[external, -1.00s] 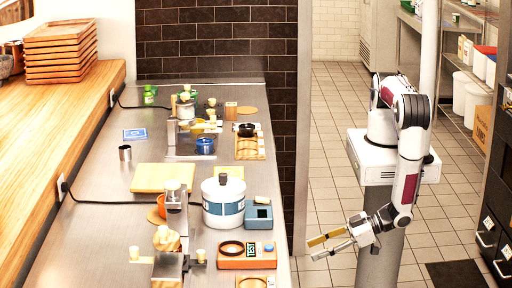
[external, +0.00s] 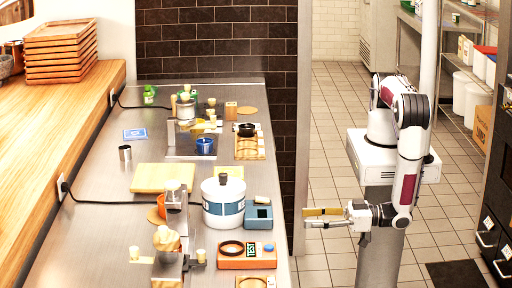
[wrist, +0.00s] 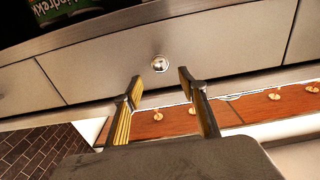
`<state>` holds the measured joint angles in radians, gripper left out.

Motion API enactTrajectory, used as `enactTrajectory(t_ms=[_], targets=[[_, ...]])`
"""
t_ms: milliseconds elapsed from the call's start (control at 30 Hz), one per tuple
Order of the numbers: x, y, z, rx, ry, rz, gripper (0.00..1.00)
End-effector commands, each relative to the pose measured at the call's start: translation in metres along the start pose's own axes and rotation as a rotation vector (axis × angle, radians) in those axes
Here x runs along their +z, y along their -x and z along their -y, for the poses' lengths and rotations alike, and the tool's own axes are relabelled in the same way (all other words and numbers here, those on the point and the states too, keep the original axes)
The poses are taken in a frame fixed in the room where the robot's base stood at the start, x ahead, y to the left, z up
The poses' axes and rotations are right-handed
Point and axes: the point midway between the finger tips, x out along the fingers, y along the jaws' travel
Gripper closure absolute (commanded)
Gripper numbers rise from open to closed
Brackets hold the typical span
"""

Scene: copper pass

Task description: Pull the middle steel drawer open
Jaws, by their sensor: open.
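The middle steel drawer (wrist: 95,73) shows in the wrist view as a flat grey front between two seams. A small round steel knob (wrist: 160,63) sits near its centre. The drawer front looks flush with its neighbours. My gripper (wrist: 160,84) is open and empty, its two fingers spread to either side of and slightly below the knob in the picture, apart from it. In the external view my gripper (external: 306,218) points left toward the counter's right side, with a gap of floor showing between. The drawer front cannot be made out in the external view.
The steel counter (external: 110,215) carries a white pot (external: 223,203), an orange device (external: 246,258) and a yellow board (external: 162,177) above the drawer side. A green-labelled item (wrist: 62,10) stands near the counter edge.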

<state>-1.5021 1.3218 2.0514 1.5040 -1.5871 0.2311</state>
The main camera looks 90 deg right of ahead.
Motion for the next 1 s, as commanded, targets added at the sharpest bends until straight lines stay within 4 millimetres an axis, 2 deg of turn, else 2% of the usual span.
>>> enactTrajectory(t_ms=[267, 800, 1000], targets=[[0.000, -0.012, 0.000, 0.002, -0.001, 0.001, 0.58], [0.000, -0.061, -0.001, 0.003, -0.001, 0.001, 0.58], [0.000, -0.073, 0.000, 0.001, -0.001, 0.001, 0.58]])
